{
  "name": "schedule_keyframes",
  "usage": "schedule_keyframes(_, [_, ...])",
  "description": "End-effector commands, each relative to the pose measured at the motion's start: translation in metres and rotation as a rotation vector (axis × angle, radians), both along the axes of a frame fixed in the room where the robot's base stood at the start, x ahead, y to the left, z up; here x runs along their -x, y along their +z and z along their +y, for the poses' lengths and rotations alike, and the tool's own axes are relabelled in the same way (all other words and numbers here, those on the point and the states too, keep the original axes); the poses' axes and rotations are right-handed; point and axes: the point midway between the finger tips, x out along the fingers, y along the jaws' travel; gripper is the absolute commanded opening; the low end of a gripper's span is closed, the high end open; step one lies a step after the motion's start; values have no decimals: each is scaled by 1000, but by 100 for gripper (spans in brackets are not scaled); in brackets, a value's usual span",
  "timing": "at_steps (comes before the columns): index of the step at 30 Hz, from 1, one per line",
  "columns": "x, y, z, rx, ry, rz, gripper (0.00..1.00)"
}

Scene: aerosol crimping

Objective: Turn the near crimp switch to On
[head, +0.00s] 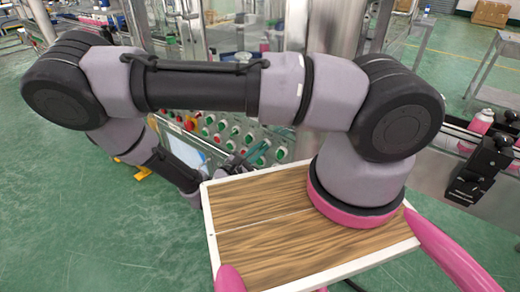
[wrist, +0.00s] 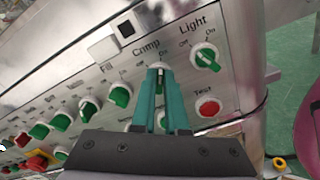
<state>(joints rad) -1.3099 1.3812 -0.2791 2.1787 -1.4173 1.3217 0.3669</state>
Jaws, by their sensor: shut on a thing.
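In the wrist view, the crimp switch (wrist: 158,66) is a knob on a pale rim under the label "Crimp" on the metal panel. My gripper (wrist: 160,77) has two teal fingers, and their tips are closed around the switch's handle. The fingers hide most of the knob, so I cannot tell clearly whether it points to Off or On. In the head view, my gripper (head: 258,156) is at the control panel, partly behind the wooden top, and the switch itself cannot be picked out.
In the wrist view, a green Light switch (wrist: 206,58) is at the upper right and a red Test button (wrist: 208,107) below it. A green Fill switch (wrist: 120,95) is close on the left. A wooden-topped surface (head: 265,240) lies below my arm.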

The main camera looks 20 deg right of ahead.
Motion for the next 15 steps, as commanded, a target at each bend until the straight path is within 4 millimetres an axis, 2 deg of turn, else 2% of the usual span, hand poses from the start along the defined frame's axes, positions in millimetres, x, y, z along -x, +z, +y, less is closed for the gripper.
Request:
schedule_keyframes(1, [0,0,0,-1,1,0,0])
schedule_keyframes(3, [0,0,1,-1,1,0,30])
schedule_keyframes(4, [0,0,1,-1,1,0,41])
schedule_keyframes(15, [2,0,3,-1,1,0,41])
